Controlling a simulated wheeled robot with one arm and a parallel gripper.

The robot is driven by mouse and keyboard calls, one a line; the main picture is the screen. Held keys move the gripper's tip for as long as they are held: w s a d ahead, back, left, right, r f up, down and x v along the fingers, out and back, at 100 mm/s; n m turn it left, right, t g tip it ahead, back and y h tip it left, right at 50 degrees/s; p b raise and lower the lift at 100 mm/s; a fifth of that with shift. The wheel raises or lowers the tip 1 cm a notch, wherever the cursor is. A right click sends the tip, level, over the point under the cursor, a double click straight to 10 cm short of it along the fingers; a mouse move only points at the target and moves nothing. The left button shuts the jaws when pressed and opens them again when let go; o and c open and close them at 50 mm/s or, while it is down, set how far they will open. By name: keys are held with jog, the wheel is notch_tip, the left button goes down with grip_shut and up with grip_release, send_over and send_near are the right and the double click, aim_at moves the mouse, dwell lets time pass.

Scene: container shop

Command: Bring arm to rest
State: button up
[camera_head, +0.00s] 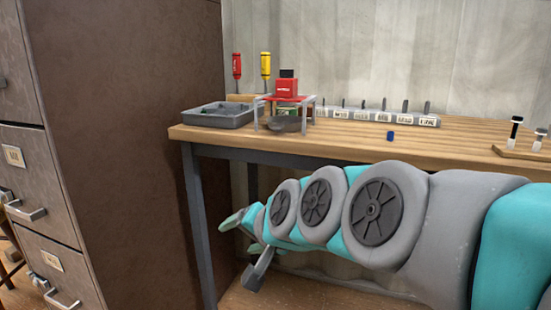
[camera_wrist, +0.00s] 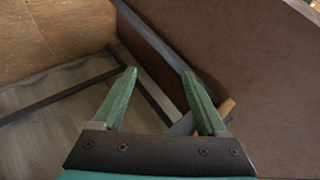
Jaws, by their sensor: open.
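My arm reaches across the front of the workbench (camera_head: 350,146) from the right in the head view, below the level of its top. My gripper (camera_head: 240,230) is at the arm's left end, near the bench's left front leg and the brown cabinet side. In the wrist view my gripper (camera_wrist: 158,88) shows two green fingers spread apart. Nothing is between the fingers but the view of the floor and a metal frame bar behind.
A filing cabinet (camera_head: 110,120) stands close at left. On the bench are a grey tray (camera_head: 215,117), a red object (camera_head: 286,88) on a small stand, red (camera_head: 237,66) and yellow (camera_head: 265,65) handled tools, a labelled rack (camera_head: 375,115) and a small blue piece (camera_head: 390,136).

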jog(key=s+d+f+n+g+h, duration=0.2)
jog(key=s+d+f+g, duration=0.3)
jog(key=s+d+f, duration=0.4)
jog(key=s+d+f+n+g+h, duration=0.2)
jog(key=s+d+f+g+h, duration=0.2)
jog(key=s+d+f, duration=0.5)
jog(key=s+d+g, duration=0.1)
jog(key=s+d, duration=0.2)
jog(key=s, duration=0.5)
